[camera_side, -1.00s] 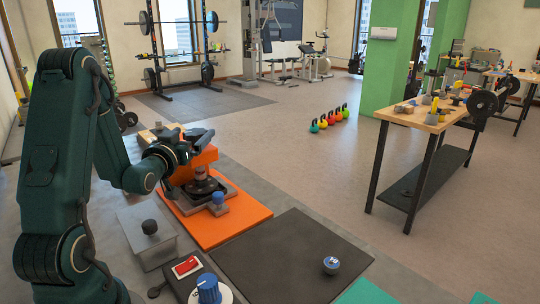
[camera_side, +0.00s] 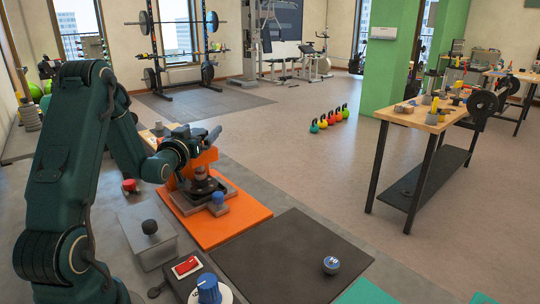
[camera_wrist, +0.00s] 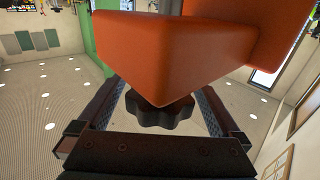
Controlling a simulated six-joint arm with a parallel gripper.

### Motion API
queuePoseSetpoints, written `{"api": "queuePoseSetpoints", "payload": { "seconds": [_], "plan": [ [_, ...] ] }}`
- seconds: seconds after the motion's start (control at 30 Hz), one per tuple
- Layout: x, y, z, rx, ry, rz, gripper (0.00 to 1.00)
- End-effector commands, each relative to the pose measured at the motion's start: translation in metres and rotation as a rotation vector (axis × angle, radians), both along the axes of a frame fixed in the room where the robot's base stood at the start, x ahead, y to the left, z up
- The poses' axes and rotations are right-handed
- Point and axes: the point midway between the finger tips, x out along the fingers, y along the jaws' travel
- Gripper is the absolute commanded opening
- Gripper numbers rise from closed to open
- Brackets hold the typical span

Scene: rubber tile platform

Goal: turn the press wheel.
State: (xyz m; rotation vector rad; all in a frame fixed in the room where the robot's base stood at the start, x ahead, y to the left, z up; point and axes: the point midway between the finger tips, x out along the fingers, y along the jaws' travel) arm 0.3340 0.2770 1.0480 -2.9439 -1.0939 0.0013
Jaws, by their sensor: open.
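The press has an orange frame (camera_side: 208,158) on an orange base plate, with a dark round part (camera_side: 202,184) low inside it. My gripper (camera_side: 212,136) is at the top of the press in the side view, its fingers pointing right. In the wrist view a dark lobed wheel (camera_wrist: 160,114) shows just beyond the press's orange block (camera_wrist: 170,55), which hides part of it. The wheel appears between the two spread fingers of my gripper (camera_wrist: 160,108), with a gap visible on each side. My gripper and arm hide the wheel's place in the side view.
A blue knob (camera_side: 218,197) stands at the press's front. A grey box with a black knob (camera_side: 149,226), a red switch (camera_side: 186,265) and a blue dial (camera_side: 208,288) are nearer the camera. A black mat (camera_side: 275,255) lies right, mostly clear, with a small round knob (camera_side: 331,264).

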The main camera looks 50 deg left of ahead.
Motion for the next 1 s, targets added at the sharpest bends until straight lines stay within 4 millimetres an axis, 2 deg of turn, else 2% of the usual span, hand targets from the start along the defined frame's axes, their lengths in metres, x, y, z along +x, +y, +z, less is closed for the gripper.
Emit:
{"api": "queuePoseSetpoints", "payload": {
  "seconds": [0.07, 0.1, 0.3, 0.57, 1.0],
  "plan": [
    [-0.0001, -0.0001, 0.0000, 0.000, 0.000, 0.000, 1.00],
    [-0.0002, -0.0001, 0.0000, 0.000, 0.000, 0.000, 0.92],
    [-0.0002, -0.0002, 0.0000, 0.000, 0.000, 0.000, 0.20],
    [0.0009, 0.0001, 0.0009, 0.000, -0.005, -0.058, 0.20],
    [0.0054, -0.0062, 0.0021, 0.004, -0.009, -0.335, 0.20]
  ]
}}
